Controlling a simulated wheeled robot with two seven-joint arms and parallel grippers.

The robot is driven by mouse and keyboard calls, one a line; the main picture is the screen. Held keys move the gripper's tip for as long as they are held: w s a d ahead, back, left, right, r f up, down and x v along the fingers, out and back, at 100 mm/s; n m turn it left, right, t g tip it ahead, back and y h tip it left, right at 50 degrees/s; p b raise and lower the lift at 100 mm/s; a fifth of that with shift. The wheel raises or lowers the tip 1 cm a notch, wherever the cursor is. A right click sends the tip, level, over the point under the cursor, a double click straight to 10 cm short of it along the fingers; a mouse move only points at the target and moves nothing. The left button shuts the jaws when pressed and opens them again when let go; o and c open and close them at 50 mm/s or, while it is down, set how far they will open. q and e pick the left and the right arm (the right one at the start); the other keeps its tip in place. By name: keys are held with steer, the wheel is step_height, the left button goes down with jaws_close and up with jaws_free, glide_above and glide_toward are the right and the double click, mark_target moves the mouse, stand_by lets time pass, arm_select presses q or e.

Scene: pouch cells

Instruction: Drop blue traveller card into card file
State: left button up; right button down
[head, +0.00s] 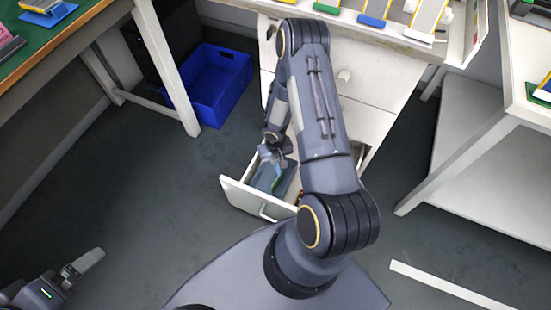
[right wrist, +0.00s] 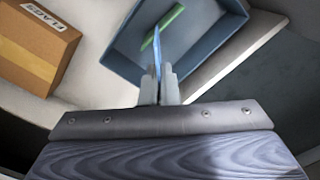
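The open drawer (head: 235,191) holds a blue-grey open box, the card file (head: 264,177), which also shows in the right wrist view (right wrist: 122,62). My right gripper (head: 275,155) is over the drawer. In the right wrist view its fingers (right wrist: 160,88) are shut on the blue traveller card (right wrist: 157,48), seen nearly edge-on. The card points into the mouth of the card file; its depth is hard to tell. A green card (right wrist: 168,25) is inside the file. My left gripper (head: 82,264) is low at the left, away from the drawer; its opening is unclear.
A cardboard box marked FLAGS (right wrist: 35,45) lies beside the card file in the drawer. A blue crate (head: 215,85) stands on the floor at the left. The white cabinet's top (head: 345,28) carries several coloured card stands. Grey floor is free at the left.

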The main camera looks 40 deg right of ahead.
steer(key=shift+f, duration=0.45)
steer(key=c, duration=1.6)
jaws_free()
steer(key=shift+r, duration=0.15)
step_height(320, 180, up, 8)
steer(key=p, duration=0.2)
steer(key=shift+p, duration=0.4)
